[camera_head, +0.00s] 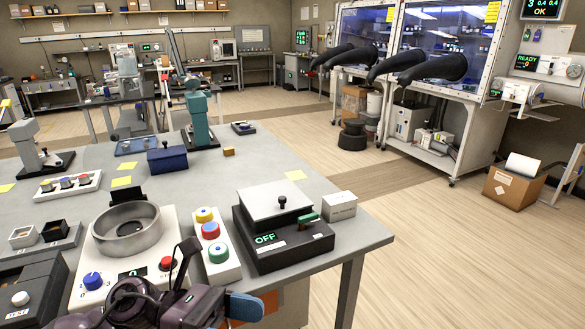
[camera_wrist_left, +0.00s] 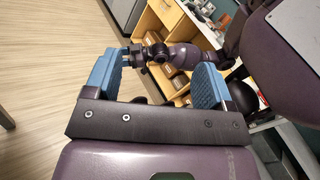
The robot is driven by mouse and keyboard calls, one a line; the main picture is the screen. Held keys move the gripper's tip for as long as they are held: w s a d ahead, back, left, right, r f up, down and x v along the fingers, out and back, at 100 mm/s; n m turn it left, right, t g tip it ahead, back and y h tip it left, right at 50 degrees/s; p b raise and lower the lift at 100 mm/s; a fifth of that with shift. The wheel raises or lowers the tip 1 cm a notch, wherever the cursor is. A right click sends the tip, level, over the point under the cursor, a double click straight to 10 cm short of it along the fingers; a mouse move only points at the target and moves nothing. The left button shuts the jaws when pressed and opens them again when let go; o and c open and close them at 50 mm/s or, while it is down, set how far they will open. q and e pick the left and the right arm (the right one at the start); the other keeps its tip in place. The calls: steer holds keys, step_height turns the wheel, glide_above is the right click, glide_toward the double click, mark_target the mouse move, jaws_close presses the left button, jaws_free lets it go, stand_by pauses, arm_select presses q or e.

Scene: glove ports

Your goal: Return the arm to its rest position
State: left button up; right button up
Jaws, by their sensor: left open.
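My left arm, purple and black, comes in along the bottom of the head view. One blue finger of its left gripper (camera_head: 244,307) shows there, below the table's front edge. In the left wrist view both blue fingers of the left gripper (camera_wrist_left: 160,72) stand wide apart with nothing held between them. Behind that gap is another purple arm part of mine (camera_wrist_left: 186,55), farther off; its fingers cannot be made out. The right gripper does not show in the head view.
The grey table (camera_head: 330,215) bears a black OFF box (camera_head: 284,245), a button panel (camera_head: 214,243) and a round-bowl device (camera_head: 128,235) close to my left arm. Wooden shelves (camera_wrist_left: 170,20) show in the wrist view. Glove-port cabinets (camera_head: 440,50) stand at back right.

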arm_select(q)
steer(key=w+a+f+n+t+y, duration=0.25)
steer(key=a+f+n+t, duration=0.2)
steer(key=n+t, duration=0.8)
steer(key=w+a+f+n+t+y, duration=0.25)
steer(key=w+a+n+t, duration=0.4)
steer(key=n, duration=1.05)
steer(key=s+a+f+n+g+y, duration=0.2)
steer(key=s+a+f+n+y, duration=0.2)
steer(key=s+f+n+y, duration=0.2)
steer(key=s+a+f+n+g+y, duration=0.2)
steer(key=s+a+f+n+y, duration=0.3)
steer(key=f+n, duration=1)
steer(key=s+f+y, duration=0.2)
steer(key=s+f, duration=0.1)
steer(key=s, duration=0.1)
steer(key=shift+s+a, duration=0.2)
steer(key=shift+s, duration=0.2)
